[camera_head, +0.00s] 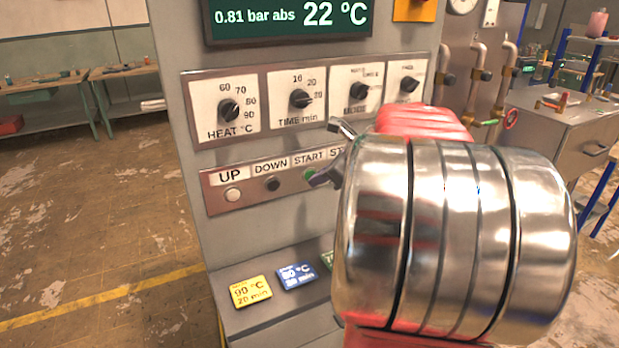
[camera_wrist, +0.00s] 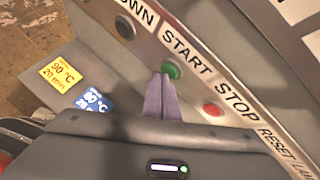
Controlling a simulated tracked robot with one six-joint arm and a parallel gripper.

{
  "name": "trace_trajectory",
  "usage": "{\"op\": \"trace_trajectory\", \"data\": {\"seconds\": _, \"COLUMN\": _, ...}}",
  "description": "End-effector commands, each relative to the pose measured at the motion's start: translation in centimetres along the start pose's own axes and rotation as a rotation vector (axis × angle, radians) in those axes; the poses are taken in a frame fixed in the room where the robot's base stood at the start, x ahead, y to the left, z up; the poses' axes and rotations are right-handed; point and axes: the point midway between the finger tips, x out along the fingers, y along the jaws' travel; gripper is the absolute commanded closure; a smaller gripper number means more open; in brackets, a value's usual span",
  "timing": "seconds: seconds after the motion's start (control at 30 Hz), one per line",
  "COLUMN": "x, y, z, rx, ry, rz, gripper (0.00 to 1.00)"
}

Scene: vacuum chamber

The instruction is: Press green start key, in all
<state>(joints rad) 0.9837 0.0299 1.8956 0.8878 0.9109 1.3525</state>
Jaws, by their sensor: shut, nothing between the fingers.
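The green start key (camera_head: 309,174) sits under the START label on the lower panel strip, partly hidden by my gripper in the head view. In the wrist view the green key (camera_wrist: 172,70) shows just beyond the fingertips. My gripper (camera_head: 322,178) is shut and empty, its tips at or very close to the key. In the wrist view the closed fingers (camera_wrist: 162,82) point at the key's lower left edge. I cannot tell whether they touch it.
The black DOWN key (camera_head: 272,184) and white UP key (camera_head: 232,195) lie left of START. The red STOP key (camera_wrist: 213,109) lies to its right. Dials such as the HEAT knob (camera_head: 229,110) sit above. Yellow (camera_head: 250,291) and blue (camera_head: 297,276) cards lie on the ledge below.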

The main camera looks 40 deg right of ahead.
Motion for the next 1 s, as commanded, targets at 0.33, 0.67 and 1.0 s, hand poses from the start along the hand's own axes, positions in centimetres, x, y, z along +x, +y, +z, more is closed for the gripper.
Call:
{"op": "trace_trajectory", "data": {"seconds": 0.33, "x": -0.8, "y": 0.6, "z": -0.6, "rx": 0.000, "ry": 0.000, "rz": 0.000, "gripper": 1.00}}
{"op": "trace_trajectory", "data": {"seconds": 0.67, "x": -0.9, "y": 0.7, "z": -0.7, "rx": 0.000, "ry": 0.000, "rz": 0.000, "gripper": 1.00}}
{"op": "trace_trajectory", "data": {"seconds": 1.0, "x": -2.5, "y": 1.8, "z": -1.8, "rx": 0.001, "ry": 0.001, "rz": -0.001, "gripper": 1.00}}
